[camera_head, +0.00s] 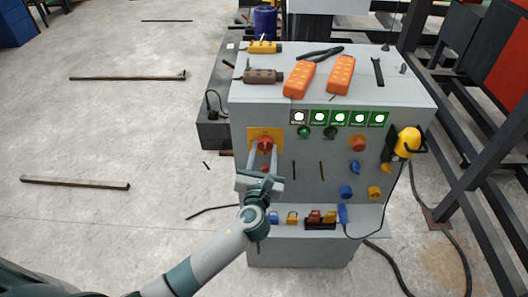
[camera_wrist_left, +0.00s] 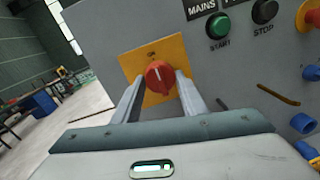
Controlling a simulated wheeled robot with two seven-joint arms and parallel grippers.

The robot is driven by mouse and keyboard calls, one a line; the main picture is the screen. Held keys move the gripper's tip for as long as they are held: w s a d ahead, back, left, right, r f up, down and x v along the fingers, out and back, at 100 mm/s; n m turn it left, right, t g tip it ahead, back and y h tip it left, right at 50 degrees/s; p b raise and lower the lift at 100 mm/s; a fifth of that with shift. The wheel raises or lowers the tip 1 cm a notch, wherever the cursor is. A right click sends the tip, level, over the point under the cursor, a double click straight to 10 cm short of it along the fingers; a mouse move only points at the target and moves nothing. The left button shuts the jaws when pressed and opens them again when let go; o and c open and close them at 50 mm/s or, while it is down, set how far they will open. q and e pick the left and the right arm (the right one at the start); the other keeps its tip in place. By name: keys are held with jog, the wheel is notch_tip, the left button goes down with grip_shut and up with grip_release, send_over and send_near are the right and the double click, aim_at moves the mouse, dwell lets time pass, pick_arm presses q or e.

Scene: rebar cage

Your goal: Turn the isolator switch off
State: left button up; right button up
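The isolator switch (camera_head: 265,143) is a red rotary knob on a yellow square plate on the upper left of the grey panel's front. In the left wrist view the red knob (camera_wrist_left: 160,78) has its pale mark pointing up, near the lettering "ON". My left gripper (camera_head: 263,150) faces the panel with its two fingers apart, one on each side of the knob. The fingertips are close to the knob's sides; I see no clear grip on it. The lower part of the plate is partly hidden by the fingers. My right gripper is in neither view.
Green START (camera_wrist_left: 218,26) and black STOP (camera_wrist_left: 264,11) buttons sit right of the switch. Orange pendants (camera_head: 299,78) and tools lie on the cabinet top (camera_head: 400,95). A yellow lamp-like device (camera_head: 408,141) hangs at the right side. A ledge (camera_head: 365,220) holds small parts below.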

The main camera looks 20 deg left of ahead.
pick_arm(q)
jog(key=shift+f+n, duration=0.1)
jog(key=shift+n, duration=0.3)
jog(key=n+b, duration=0.2)
jog(key=n, duration=0.1)
jog(key=shift+f+b, duration=0.15)
jog(key=shift+b, duration=0.15)
jog(key=n+b, duration=0.1)
jog(key=n, duration=0.1)
jog(key=n+b, duration=0.1)
jog(key=n, duration=0.2)
jog(key=shift+d+t+y+b, duration=0.1)
jog(key=shift+t+y+b, duration=0.2)
jog(key=shift+y+b, duration=0.1)
jog(key=n+b, duration=0.3)
jog(key=n, duration=0.3)
jog(key=shift+y, duration=0.3)
jog(key=shift+d+n+b, duration=0.1)
jog(key=shift+n+b, duration=1.05)
jog(key=shift+n, duration=0.95)
jog(key=o, duration=1.1)
jog(key=shift+c, duration=0.2)
